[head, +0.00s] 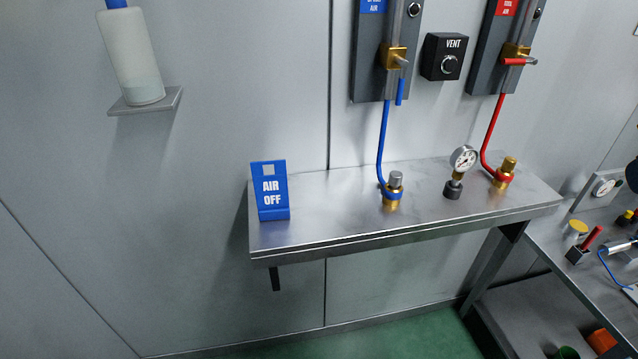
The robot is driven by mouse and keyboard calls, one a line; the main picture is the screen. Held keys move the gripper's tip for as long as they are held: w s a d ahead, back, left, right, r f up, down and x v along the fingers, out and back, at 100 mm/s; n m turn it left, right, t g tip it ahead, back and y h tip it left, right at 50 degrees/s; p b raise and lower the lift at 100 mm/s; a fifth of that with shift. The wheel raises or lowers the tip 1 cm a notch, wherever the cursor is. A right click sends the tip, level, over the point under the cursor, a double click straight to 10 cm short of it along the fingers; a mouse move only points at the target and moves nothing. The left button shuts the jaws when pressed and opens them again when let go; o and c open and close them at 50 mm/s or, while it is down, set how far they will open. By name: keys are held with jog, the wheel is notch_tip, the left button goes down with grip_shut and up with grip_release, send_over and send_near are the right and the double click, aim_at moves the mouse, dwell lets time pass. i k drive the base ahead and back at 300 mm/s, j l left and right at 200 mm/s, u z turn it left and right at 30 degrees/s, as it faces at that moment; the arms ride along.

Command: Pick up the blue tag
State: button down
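The blue tag (270,191) reads "AIR OFF" in white letters and has a pale square near its top. It stands upright on the left end of a metal wall shelf (325,222), on its own small foot. Nothing touches it. My gripper is not in the head view.
On the shelf stand a brass fitting with a blue hose (394,190), a gauge (463,160) and a brass fitting with a red hose (504,174). Valve panels and a VENT box (443,57) hang above. A bottle (131,57) sits upper left. A cluttered bench (560,235) stands right.

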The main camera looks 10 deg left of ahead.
aim_at(271, 191)
jog(key=i+u, duration=0.2)
jog(key=u, duration=0.15)
jog(key=i+u, duration=0.3)
jog(key=k, duration=0.05)
